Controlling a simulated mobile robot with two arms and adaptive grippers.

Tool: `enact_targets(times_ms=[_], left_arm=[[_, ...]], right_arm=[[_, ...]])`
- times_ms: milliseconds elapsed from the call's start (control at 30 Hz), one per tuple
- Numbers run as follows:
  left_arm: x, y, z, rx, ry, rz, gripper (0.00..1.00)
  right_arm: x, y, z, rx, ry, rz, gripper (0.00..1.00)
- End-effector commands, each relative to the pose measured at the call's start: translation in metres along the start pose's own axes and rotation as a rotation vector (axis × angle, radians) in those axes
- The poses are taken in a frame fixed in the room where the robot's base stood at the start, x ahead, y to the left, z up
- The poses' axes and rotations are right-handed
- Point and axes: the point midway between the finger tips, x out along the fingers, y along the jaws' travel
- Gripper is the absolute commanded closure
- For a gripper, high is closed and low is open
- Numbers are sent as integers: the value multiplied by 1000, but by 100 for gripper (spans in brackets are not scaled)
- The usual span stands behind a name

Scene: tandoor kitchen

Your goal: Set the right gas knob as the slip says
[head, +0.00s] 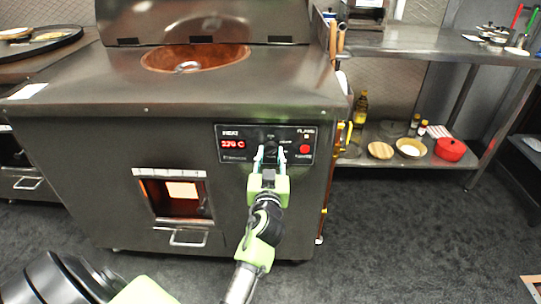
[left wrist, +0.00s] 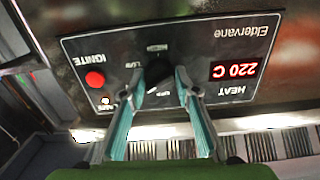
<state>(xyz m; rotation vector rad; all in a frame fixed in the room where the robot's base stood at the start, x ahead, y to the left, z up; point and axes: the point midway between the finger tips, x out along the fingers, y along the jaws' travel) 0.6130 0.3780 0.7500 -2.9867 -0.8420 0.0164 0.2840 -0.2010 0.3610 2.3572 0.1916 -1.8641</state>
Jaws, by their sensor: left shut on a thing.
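The black gas knob (left wrist: 157,74) sits on the dark control panel (head: 222,130) at the tandoor's front, with OFF, LOW and HIGH marks around it. In the left wrist view the panel is upside down, and the knob's pointer direction is unclear. My left gripper (head: 268,155) is shut on the knob; its teal fingertips also show either side of it in the left wrist view (left wrist: 160,90). The red heat display (left wrist: 234,70) reads 220 C. A white slip (head: 28,91) lies on the worktop at left, too small to read. My right gripper is out of view.
A red ignite button (left wrist: 95,80) is beside the knob. The tandoor's round opening (head: 195,57) is above. A steel shelf (head: 352,160) with bowls and a red pot stands right.

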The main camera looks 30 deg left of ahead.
Motion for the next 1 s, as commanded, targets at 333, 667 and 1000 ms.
enact_targets(times_ms=[333,667,1000], left_arm=[[0,-1,-1,232,0,-1,92],[0,-2,-2,546,0,-1,92],[0,-2,-2,823,1,-1,92]], right_arm=[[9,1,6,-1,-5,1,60],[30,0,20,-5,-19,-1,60],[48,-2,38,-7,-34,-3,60]])
